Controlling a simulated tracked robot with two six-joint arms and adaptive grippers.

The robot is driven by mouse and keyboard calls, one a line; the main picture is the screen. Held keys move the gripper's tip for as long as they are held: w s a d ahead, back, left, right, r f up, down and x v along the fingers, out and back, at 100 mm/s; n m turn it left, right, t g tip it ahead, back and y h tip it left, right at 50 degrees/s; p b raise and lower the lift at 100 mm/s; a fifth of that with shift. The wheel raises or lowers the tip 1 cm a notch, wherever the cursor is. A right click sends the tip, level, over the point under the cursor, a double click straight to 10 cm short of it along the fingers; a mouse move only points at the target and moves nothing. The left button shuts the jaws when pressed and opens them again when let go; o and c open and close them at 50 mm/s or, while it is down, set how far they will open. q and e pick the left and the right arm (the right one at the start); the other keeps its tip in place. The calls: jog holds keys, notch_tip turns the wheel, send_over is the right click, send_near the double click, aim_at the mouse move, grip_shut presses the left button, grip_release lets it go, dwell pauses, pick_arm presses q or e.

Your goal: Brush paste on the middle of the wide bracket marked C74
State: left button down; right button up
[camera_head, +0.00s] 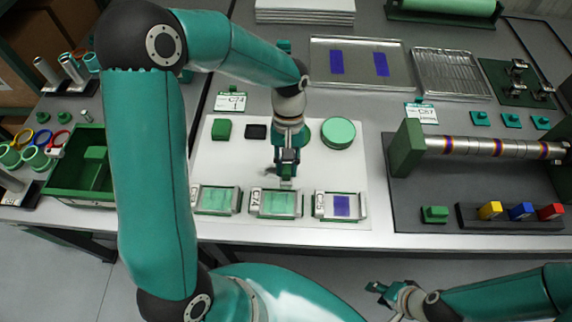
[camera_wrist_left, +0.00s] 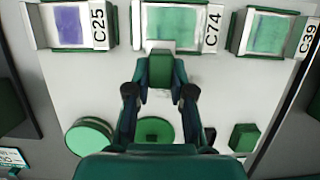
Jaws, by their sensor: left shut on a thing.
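The bracket marked C74 (camera_head: 277,204) is the middle one of three at the front of the white board; its wide face is green. It also shows at the top of the left wrist view (camera_wrist_left: 172,25). My left gripper (camera_head: 287,165) is shut on a brush (camera_wrist_left: 160,72) with a green grip. The pale brush end (camera_head: 286,184) points at the bracket's rear edge; I cannot tell whether it touches. My right gripper (camera_head: 382,290) is low in front of the table, its fingers too small to judge.
Bracket C25 (camera_head: 340,206) with a blue patch and green-faced bracket C39 (camera_head: 216,201) flank C74. A round green lid (camera_head: 338,133) and a green block (camera_head: 221,129) lie behind. A roller fixture (camera_head: 495,147) stands right; a green bin (camera_head: 62,188) stands left.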

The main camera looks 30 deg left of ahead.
pick_arm(q)
jog(key=shift+r+p, duration=0.7)
jog(key=shift+r, duration=0.55)
